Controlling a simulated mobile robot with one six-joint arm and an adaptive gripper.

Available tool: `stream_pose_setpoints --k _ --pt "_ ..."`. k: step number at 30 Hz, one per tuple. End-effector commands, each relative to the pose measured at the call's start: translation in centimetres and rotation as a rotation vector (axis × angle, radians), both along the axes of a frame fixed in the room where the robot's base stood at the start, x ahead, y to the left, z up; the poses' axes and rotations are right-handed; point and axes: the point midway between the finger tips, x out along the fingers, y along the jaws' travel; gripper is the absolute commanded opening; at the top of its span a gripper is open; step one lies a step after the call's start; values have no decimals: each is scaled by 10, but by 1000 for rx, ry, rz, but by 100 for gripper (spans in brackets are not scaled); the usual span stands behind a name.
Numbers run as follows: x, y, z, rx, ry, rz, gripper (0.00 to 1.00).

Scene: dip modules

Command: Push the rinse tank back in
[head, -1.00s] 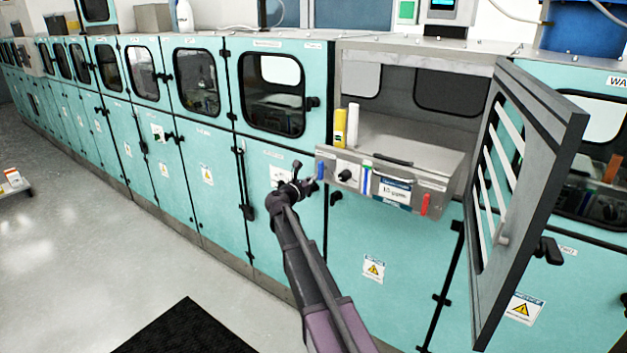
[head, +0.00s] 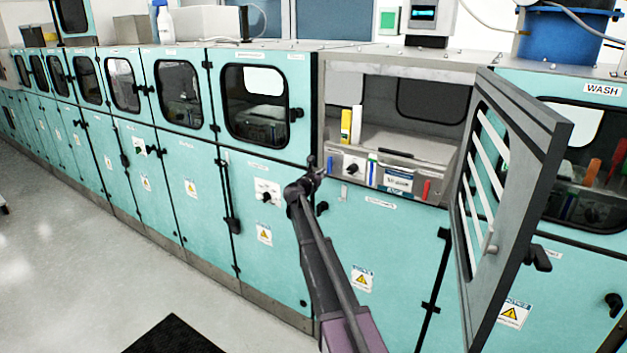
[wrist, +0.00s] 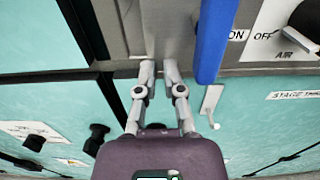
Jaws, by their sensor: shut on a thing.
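The rinse tank (head: 363,166) is a grey metal box whose front panel carries a knob, labels and blue and red tabs. It sits in the open bay, its front close to the line of the teal cabinets. My gripper (head: 314,170) is at the left end of that panel. In the wrist view, my gripper (wrist: 160,72) is shut on a narrow metal part at the edge of the tank's front (wrist: 185,35). A blue tab (wrist: 212,40) lies just right of the fingers. The exact contact is partly hidden by the fingertips.
The bay's door (head: 525,130) stands wide open to the right, sticking out toward me. A yellow bottle (head: 346,126) and a white one (head: 357,124) stand behind the tank panel's left part. Closed teal cabinets (head: 262,100) run left. The floor (head: 120,260) is clear, with a black mat (head: 172,337).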

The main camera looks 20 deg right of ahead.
Motion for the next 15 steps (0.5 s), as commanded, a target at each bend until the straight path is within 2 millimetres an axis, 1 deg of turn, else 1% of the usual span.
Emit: stream_pose_setpoints --k 1,6,10,15 --pt "8 -11 0 1 1 -10 0" --pt "24 -29 0 1 0 -7 0" --pt "32 -38 0 1 0 -6 0" --pt "37 -44 0 1 0 -5 0"
